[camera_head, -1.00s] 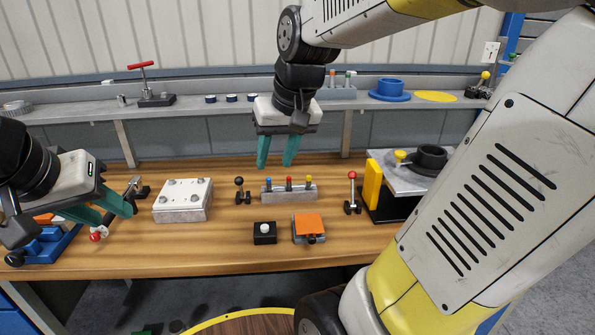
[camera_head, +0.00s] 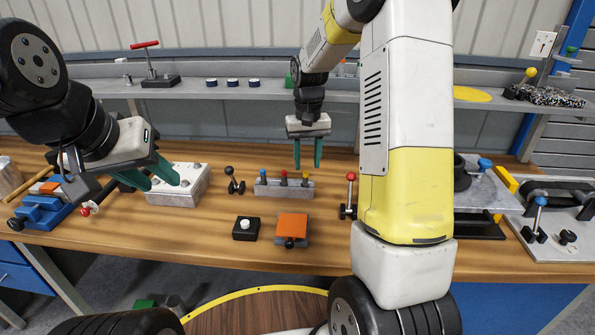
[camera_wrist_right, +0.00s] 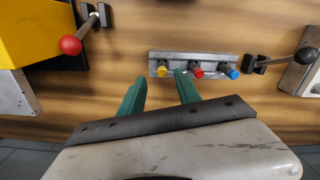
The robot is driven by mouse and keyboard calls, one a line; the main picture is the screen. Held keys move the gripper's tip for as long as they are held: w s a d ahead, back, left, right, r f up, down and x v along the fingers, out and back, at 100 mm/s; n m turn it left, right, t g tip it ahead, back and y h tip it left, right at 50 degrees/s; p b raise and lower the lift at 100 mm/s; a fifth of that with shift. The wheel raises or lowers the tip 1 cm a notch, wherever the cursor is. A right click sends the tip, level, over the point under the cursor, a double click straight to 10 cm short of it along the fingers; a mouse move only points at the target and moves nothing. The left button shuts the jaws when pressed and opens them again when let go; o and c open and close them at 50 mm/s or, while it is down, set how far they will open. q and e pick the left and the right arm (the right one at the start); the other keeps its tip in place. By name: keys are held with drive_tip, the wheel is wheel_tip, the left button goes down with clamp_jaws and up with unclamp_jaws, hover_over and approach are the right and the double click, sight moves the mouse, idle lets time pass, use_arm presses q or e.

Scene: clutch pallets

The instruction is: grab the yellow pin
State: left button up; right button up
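The yellow pin (camera_head: 306,177) stands at the right end of a grey metal block (camera_head: 268,190) on the workbench, beside a red pin (camera_head: 284,176) and a blue pin (camera_head: 263,176). In the right wrist view the yellow pin (camera_wrist_right: 162,71) is at the left end of the block. My right gripper (camera_head: 308,166) is open and empty, pointing down above and behind the block, close to the yellow pin. In the right wrist view its green fingers (camera_wrist_right: 158,90) lie apart near the yellow pin. My left gripper (camera_head: 164,181) is open and empty near the white box.
A white box with bolts (camera_head: 180,192) stands left. Black-knobbed (camera_head: 231,177) and red-knobbed (camera_head: 350,190) levers flank the block. A black button box (camera_head: 246,229) and an orange-topped box (camera_head: 292,228) stand in front. My right arm hides part of the bench.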

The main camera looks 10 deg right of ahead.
sight(306, 172)
drive_tip(key=f, duration=0.4)
drive_tip(key=shift+s+a+f, duration=0.1)
drive_tip(key=shift+a+f, duration=0.1)
drive_tip(key=shift+f, duration=0.05)
drive_tip(key=shift+c, duration=0.2)
clamp_jaws()
